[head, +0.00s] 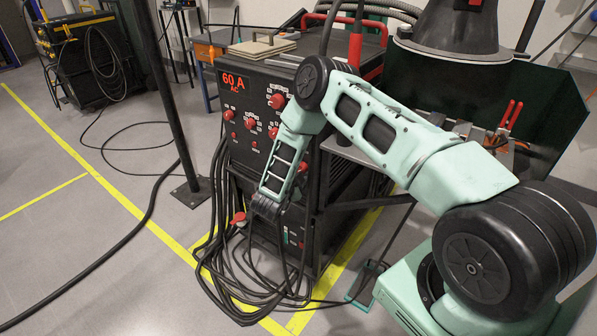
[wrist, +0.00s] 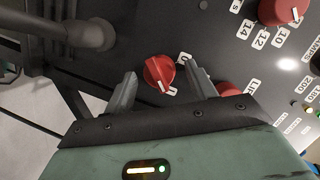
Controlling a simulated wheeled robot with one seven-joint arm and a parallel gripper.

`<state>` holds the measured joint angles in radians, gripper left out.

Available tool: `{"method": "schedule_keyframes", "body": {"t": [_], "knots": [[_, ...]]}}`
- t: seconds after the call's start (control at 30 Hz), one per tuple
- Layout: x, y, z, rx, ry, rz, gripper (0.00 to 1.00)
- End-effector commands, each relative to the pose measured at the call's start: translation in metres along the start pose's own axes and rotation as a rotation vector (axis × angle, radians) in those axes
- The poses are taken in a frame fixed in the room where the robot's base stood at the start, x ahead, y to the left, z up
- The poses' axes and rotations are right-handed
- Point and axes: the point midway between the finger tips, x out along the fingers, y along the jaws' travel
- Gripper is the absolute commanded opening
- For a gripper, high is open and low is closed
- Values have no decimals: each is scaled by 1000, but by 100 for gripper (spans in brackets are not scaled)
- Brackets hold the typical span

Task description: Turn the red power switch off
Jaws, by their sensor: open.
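The red power switch (wrist: 159,73) is a round red rotary knob with a white pointer line on the dark panel. White marks stand beside it, one like an "I" by the pointer's lower end. My gripper (wrist: 161,69) is open, with one finger on each side of the knob. Whether either finger touches it I cannot tell. In the head view, a red knob (head: 238,218) shows low on the machine front, just left of my gripper (head: 258,212). The fingers are small and partly hidden there.
The black welding machine (head: 247,110) shows "60 A AC" and several red knobs higher up. In the wrist view, another red knob (wrist: 229,89) lies close to the right finger. Black cables (head: 222,260) hang beside my gripper. A dark post (head: 170,90) stands left; floor beyond is open.

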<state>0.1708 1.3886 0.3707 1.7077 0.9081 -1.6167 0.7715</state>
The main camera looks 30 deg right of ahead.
Motion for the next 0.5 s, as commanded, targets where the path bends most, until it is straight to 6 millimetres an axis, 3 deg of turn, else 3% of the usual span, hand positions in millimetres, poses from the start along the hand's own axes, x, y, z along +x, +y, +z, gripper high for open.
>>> {"method": "schedule_keyframes", "body": {"t": [0.2, 0.37, 0.5], "knots": [[0, 0, 0, 0, 0, 0, 56], [0, 0, 0, 0, 0, 0, 12], [0, 0, 0, -1, 0, 1, 12]]}}
